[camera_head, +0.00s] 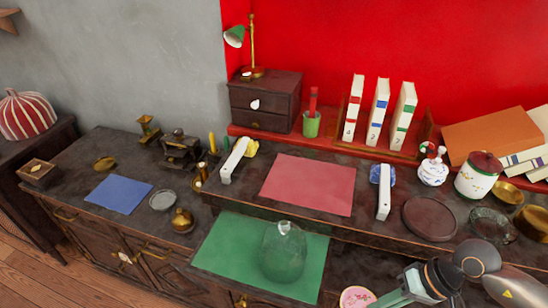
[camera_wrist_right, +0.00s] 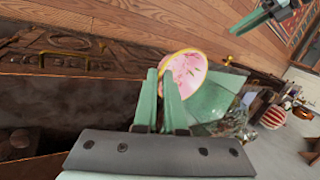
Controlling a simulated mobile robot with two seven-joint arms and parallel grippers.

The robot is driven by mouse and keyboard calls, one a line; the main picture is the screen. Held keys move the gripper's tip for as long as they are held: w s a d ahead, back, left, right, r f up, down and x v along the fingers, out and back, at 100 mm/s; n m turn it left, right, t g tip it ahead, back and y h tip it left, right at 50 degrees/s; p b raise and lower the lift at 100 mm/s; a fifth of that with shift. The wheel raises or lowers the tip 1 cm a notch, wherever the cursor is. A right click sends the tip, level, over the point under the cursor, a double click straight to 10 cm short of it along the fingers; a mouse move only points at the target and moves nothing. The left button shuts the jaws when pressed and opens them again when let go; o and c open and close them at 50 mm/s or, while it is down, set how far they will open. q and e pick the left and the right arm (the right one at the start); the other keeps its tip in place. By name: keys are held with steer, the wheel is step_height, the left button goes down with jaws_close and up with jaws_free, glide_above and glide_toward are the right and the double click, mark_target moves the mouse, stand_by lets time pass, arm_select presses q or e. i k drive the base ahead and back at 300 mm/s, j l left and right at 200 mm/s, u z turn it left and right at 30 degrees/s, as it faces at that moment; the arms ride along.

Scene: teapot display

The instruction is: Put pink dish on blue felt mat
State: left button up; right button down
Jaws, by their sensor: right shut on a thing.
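The pink dish (camera_head: 357,297) is at the bottom edge of the head view, in front of the dark furniture. My right gripper (camera_head: 388,298) holds it by its rim. In the right wrist view the round pink dish (camera_wrist_right: 186,72), with a pale yellow rim, stands out from between the closed green fingers of my right gripper (camera_wrist_right: 166,86). The blue felt mat (camera_head: 118,194) lies flat and empty on the lower cabinet top at the left, far from the dish. My left gripper (camera_wrist_right: 258,20) seems to show at the wrist view's upper right; its jaws are unclear.
A green mat (camera_head: 222,245) with a glass dome (camera_head: 284,256) lies between the dish and the blue mat. A small grey dish (camera_head: 162,200) and a brass pot (camera_head: 182,220) stand right of the blue mat. A brass dish (camera_head: 105,163) lies behind it.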

mark_target(124, 187)
steer(key=j, duration=1.5)
steer(key=i+j, duration=0.1)
steer(key=j, duration=0.95)
steer(key=i+j, duration=0.15)
steer(key=j, duration=0.4)
steer(key=i+j, duration=0.15)
steer(key=j, duration=0.2)
steer(key=i+j, duration=0.15)
steer(key=j, duration=0.2)
steer(key=i+j, duration=0.15)
steer(key=j, duration=0.25)
steer(key=i+j, duration=0.15)
steer(key=j, duration=0.2)
